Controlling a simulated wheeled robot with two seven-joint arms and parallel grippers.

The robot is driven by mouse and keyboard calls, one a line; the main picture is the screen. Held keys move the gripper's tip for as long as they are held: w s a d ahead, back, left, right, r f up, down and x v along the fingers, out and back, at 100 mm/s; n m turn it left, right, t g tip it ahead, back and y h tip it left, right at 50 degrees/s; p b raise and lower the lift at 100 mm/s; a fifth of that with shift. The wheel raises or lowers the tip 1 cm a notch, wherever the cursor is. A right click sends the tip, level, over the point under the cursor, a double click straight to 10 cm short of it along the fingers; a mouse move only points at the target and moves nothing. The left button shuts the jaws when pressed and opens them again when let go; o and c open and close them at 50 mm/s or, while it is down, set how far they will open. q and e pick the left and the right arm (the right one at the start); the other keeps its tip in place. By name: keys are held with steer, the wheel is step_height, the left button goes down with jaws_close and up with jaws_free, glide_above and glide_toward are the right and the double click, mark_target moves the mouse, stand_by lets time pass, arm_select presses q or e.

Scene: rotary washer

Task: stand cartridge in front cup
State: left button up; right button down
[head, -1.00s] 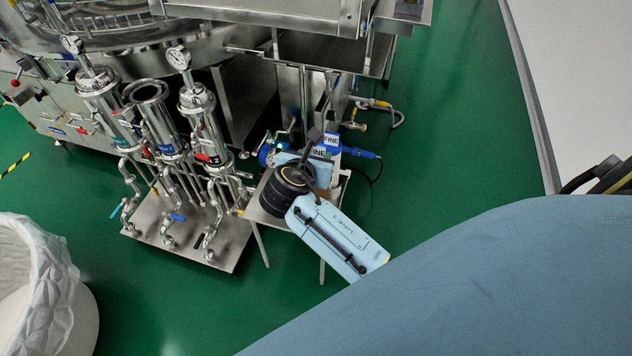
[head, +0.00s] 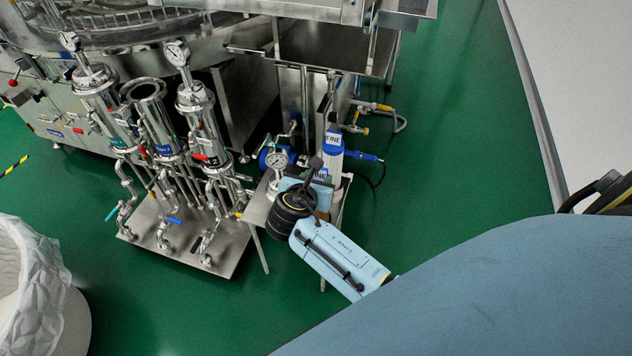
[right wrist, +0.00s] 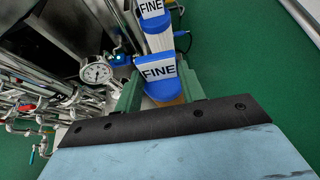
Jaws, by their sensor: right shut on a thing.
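My right gripper (head: 316,186) is shut on a cartridge with a blue cap and a FINE label (head: 321,174). In the right wrist view the held cartridge's cap (right wrist: 158,74) sits between green fingers (right wrist: 160,92); its lower part is hidden. A second FINE cartridge (head: 335,157), white with a blue cap, stands upright just behind it on a small steel table (head: 257,207); its cap also shows in the right wrist view (right wrist: 151,10). An open-topped steel housing (head: 144,92) stands between two gauge-topped ones at left. I cannot tell which is the front cup. My left gripper is not in view.
The three housings rise from a low steel base plate (head: 190,237) with pipes and valves. The washer (head: 90,125) stands behind. A white lined bin (head: 40,285) is at lower left. Green floor is free at right.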

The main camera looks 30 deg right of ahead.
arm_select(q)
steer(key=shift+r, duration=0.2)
arm_select(e)
steer(key=shift+f, duration=0.15)
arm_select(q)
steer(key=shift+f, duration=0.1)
arm_select(e)
steer(key=c, duration=0.9)
jaws_free()
steer(key=shift+f, duration=0.1)
steer(key=shift+o, duration=0.2)
steer(key=shift+r, duration=0.2)
steer(key=shift+s+a+r, duration=0.1)
steer(key=shift+s+a, duration=0.05)
steer(key=shift+a, duration=0.05)
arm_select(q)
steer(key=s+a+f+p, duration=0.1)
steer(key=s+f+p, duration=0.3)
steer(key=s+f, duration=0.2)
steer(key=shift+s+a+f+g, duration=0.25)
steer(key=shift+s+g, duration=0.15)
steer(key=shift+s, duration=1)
arm_select(e)
steer(key=v, duration=1.1)
steer(key=shift+a, duration=0.15)
steer(key=shift+s+r, duration=0.1)
